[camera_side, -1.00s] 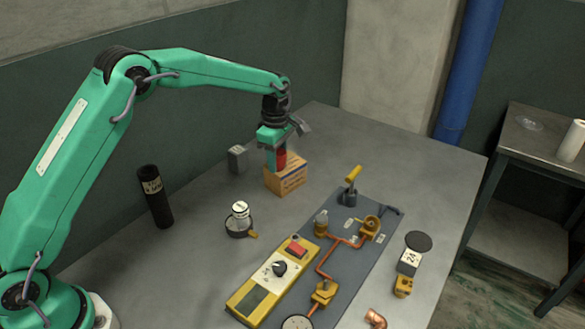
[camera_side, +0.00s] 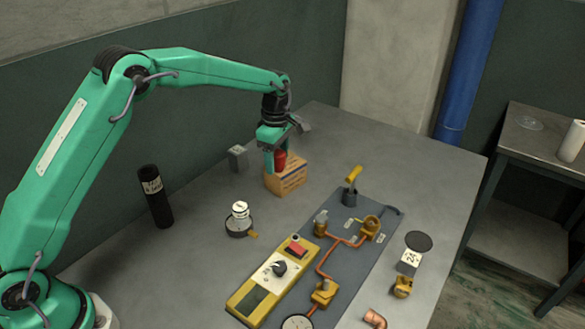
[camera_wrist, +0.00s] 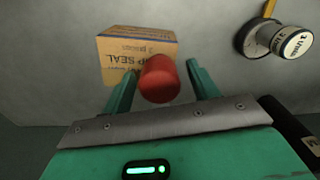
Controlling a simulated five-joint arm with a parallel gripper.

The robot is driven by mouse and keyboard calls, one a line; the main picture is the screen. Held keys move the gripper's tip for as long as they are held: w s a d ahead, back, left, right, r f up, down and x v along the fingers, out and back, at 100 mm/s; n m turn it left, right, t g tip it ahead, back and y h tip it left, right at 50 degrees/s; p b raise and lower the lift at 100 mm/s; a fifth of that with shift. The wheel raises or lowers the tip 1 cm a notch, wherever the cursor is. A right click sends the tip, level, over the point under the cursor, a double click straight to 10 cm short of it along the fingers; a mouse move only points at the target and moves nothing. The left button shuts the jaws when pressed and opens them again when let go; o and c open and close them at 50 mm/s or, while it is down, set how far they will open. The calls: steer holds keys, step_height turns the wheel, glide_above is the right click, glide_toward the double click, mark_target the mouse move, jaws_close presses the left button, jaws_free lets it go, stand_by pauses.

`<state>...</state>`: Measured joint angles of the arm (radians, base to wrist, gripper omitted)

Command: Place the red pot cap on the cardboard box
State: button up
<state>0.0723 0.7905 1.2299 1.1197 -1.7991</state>
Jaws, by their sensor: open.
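The red pot cap (camera_side: 281,157) appears to stand on top of the cardboard box (camera_side: 289,181), near one edge. My gripper (camera_side: 275,163) is directly above the box with its fingers down around the cap. In the wrist view, the cap (camera_wrist: 159,78) sits between the two spread fingers (camera_wrist: 162,88), with a visible gap on each side. There it overlaps the lower edge of the printed box (camera_wrist: 138,50). The cap's underside and its contact with the box are hidden.
A small grey block (camera_side: 238,158) stands left of the box. A black cylinder (camera_side: 156,196) and a white-topped round item (camera_side: 240,218) stand nearer. A panel with copper pipes (camera_side: 350,230) and a yellow control unit (camera_side: 270,282) lie front right. The table's back right is clear.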

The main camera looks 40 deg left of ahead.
steer(key=r, duration=0.7)
steer(key=a+r, duration=0.1)
steer(key=r, duration=0.3)
steer(key=shift+r, duration=0.3)
steer(key=s+a+r+m+t, duration=0.1)
steer(key=s+r+m, duration=0.4)
steer(key=s, duration=0.3)
steer(key=s+a+r+m+t, duration=0.1)
steer(key=s+r+m+t, duration=0.1)
steer(key=s+r+m, duration=0.45)
steer(key=s+f+m+t, duration=0.1)
steer(key=s+f+m, duration=0.2)
steer(key=s, duration=0.7)
steer(key=s+a+f+m+t, duration=0.1)
steer(key=s+f+m, duration=0.2)
steer(key=s, duration=0.8)
steer(key=shift+f+m+t, duration=0.3)
steer(key=shift+f+m, duration=0.1)
steer(key=shift+m, duration=0.75)
